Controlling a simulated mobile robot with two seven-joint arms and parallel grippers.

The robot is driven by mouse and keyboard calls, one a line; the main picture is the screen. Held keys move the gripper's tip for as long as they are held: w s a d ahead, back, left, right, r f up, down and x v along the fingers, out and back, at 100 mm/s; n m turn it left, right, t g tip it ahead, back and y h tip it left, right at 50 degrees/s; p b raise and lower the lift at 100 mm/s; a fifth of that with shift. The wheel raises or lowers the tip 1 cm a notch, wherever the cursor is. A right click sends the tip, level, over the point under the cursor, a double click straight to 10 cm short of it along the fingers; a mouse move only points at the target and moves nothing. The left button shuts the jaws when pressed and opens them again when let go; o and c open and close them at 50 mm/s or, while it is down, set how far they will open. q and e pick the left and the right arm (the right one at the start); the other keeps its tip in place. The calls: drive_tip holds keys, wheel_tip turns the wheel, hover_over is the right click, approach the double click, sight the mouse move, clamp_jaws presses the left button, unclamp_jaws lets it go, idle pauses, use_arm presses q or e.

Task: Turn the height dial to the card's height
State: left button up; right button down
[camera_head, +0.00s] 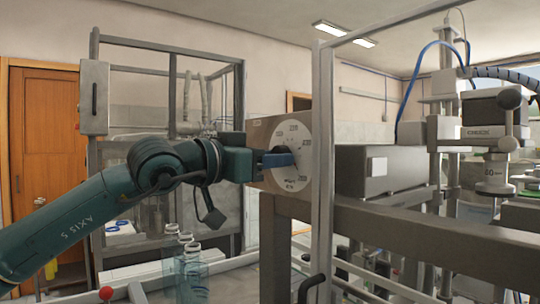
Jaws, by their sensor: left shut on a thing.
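The height dial (292,132) is a round white plate with numbers around its rim, upright on the side of a brown box in the middle of the head view. My left gripper (284,160) reaches in from the left and is shut at the dial's centre, on what seems to be its knob. The numbers are too small to read surely. I cannot make out a card with a height on it. My right gripper is not in view.
A grey upright post (322,200) stands just right of the dial. A dark grey box (385,168) sits on a beam behind it. Clear bottles (190,265) stand on a table below my left arm. A machine with a column (490,150) is at the right.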

use_arm(q)
drive_tip(key=shift+m, duration=0.7)
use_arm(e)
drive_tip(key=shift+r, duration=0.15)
use_arm(q)
drive_tip(key=o, duration=1)
drive_tip(key=shift+a, duration=0.1)
drive_tip(key=b+v, duration=0.2)
drive_tip(key=v, duration=1.1)
drive_tip(key=shift+f, duration=0.1)
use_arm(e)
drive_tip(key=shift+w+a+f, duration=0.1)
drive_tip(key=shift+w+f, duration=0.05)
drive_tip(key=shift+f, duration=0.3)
